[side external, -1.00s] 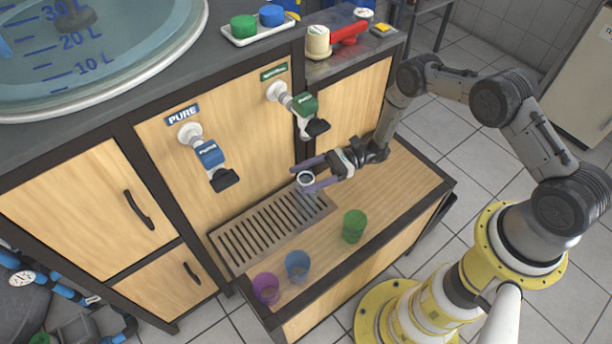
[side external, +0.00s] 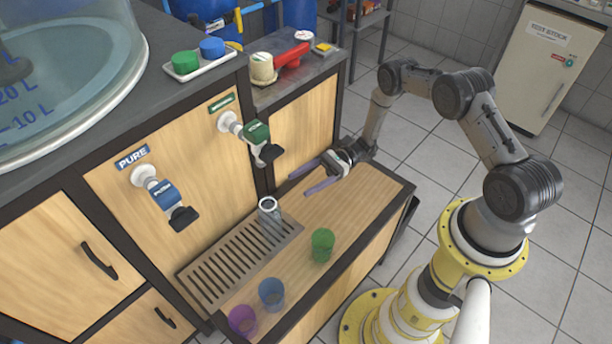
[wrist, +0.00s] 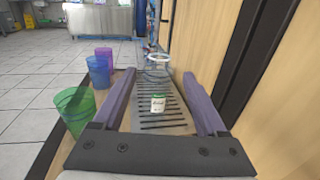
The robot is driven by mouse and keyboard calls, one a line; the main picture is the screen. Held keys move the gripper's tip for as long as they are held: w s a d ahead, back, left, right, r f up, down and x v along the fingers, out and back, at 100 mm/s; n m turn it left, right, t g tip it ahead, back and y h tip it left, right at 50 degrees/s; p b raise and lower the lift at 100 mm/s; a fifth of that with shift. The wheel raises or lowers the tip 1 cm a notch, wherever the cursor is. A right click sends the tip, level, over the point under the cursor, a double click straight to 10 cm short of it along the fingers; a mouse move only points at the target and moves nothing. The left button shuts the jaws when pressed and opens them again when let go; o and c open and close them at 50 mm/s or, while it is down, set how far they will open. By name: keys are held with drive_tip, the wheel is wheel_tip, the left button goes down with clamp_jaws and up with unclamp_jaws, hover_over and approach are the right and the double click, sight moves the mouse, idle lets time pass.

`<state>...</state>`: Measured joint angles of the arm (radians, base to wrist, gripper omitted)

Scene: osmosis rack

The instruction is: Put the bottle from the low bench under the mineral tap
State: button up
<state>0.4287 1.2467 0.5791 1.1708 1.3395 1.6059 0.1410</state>
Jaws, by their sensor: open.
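A clear bottle (side external: 270,218) with a pale ring at its neck stands upright on the right end of the slotted drip grate (side external: 203,287). The green tap (side external: 256,135), under a green sign, is on the panel above it. In the side view the bottle appears below this tap's black lever; exact alignment is unclear. My gripper (side external: 301,184) is open and empty, to the right of the bottle and apart from it. In the wrist view the bottle's rim (wrist: 158,59) shows beyond my open fingers (wrist: 157,78). A small white and green patch (wrist: 157,103) shows there, possibly its label.
A blue tap (side external: 163,194) marked PURE is further left. Green (side external: 322,245), blue (side external: 271,294) and purple (side external: 242,321) cups stand along the bench's front side. The bench top (side external: 362,192) is bare at the right. The cabinet wall rises close behind the grate.

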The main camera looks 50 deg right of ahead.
drive_tip(key=s+a+r+n+g+h, duration=0.1)
drive_tip(key=s+r+n+g+h, duration=0.2)
drive_tip(key=r, duration=0.5)
drive_tip(key=s+r+n+g+h, duration=0.1)
drive_tip(key=s+r+n+h, duration=0.15)
drive_tip(key=r+n, duration=0.45)
drive_tip(key=s+a+r+n+g+h, duration=0.1)
drive_tip(key=r+n+g+h, duration=0.15)
drive_tip(key=r, duration=0.75)
drive_tip(key=s+d+r+n+t+h, duration=0.3)
drive_tip(key=s+r, duration=0.3)
drive_tip(key=s, duration=0.3)
drive_tip(key=s+d+r+n+t+h, duration=0.3)
drive_tip(key=s+r+n+t+h, duration=0.1)
drive_tip(key=s, duration=0.6)
drive_tip(key=r+t+h, duration=0.1)
drive_tip(key=r+h, duration=0.1)
drive_tip(key=shift+s+d+n+t+h, duration=0.15)
drive_tip(key=shift+n+t+h, duration=0.15)
drive_tip(key=shift+n+t, duration=0.05)
